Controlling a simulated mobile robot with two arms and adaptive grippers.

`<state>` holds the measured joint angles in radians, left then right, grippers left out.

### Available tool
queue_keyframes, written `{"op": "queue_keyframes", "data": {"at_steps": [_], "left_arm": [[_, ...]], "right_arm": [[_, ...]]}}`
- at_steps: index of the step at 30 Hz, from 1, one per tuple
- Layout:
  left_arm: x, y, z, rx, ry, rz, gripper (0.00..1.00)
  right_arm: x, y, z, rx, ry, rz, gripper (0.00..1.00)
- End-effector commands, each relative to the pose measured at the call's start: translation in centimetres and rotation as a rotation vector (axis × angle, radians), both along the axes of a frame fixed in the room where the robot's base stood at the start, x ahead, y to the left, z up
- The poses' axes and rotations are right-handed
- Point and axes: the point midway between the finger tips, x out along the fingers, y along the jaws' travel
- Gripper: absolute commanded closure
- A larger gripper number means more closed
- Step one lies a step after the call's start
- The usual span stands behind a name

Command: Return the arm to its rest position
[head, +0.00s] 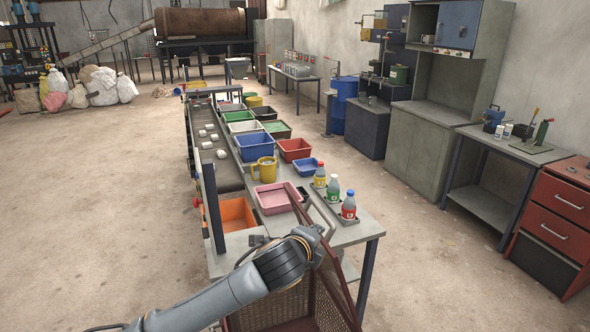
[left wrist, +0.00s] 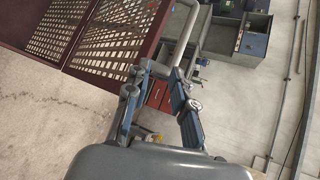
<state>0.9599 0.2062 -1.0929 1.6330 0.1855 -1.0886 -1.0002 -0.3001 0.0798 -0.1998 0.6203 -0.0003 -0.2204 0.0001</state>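My left arm comes in from the bottom left in the head view and ends at a dark wrist in front of the red mesh cart (head: 330,290). Its gripper is mostly hidden there behind the wrist. In the left wrist view, my left gripper (left wrist: 159,75) has two blue-grey fingers with a gap between them. The cart's grey tube handle (left wrist: 186,35) runs down to the fingertips. I cannot tell whether the fingers touch or clasp it. The cart's mesh panel (left wrist: 118,35) shows beyond. My right gripper is in neither view.
A long sorting bench (head: 345,232) with colored bins, a yellow jug (head: 264,170) and several bottles stands just beyond the cart. Grey workbenches and a red drawer cabinet (head: 555,215) line the right wall. The floor on the left (head: 90,210) is clear.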

Motion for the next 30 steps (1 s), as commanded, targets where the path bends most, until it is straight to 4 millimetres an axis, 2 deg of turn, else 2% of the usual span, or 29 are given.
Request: {"op": "queue_keyframes", "data": {"at_steps": [1,3,8,14,18,24,30], "left_arm": [[-1.7,0.0,-1.9,-0.073,0.07,0.026,0.76],[-3.9,0.5,-4.0,-0.184,0.166,0.086,0.76],[-8.9,3.0,-8.2,-0.433,0.384,0.27,0.76],[-15.2,8.4,-13.3,-0.692,0.621,0.58,0.76],[-20.4,13.3,-16.8,-0.836,0.751,0.844,0.76],[-27.5,19.6,-19.9,-0.957,0.846,1.185,0.76],[-32.7,23.8,-21.3,-1.006,0.87,1.421,0.76]], "right_arm": [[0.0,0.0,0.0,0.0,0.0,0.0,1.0],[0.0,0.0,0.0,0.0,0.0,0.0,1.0],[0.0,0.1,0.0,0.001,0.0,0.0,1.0],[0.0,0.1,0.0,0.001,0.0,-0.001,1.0],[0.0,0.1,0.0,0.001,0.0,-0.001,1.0],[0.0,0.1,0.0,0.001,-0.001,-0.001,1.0],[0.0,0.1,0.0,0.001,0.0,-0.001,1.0]]}}
